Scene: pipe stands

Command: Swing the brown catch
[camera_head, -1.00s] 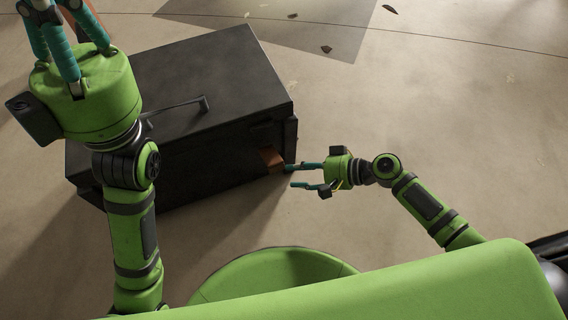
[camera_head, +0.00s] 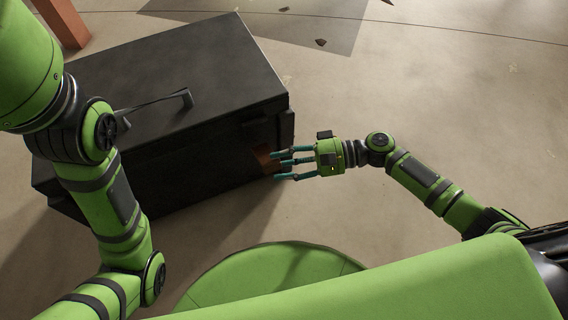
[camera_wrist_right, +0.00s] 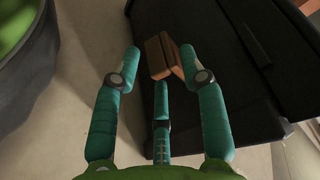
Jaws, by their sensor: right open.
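The brown catch (camera_head: 264,160) is on the near side of a black box, close to the box's right end. In the right wrist view the brown catch (camera_wrist_right: 160,56) shows as a brown block just past my fingertips. My right gripper (camera_head: 284,163) is open, its teal fingers spread and pointing left at the catch. In the wrist view its fingers (camera_wrist_right: 160,66) frame the catch, and the right finger's tip is very close to it or touching; I cannot tell which.
An orange-brown post (camera_head: 66,22) stands at the back left. The floor to the right (camera_head: 430,90) is clear apart from small dark scraps.

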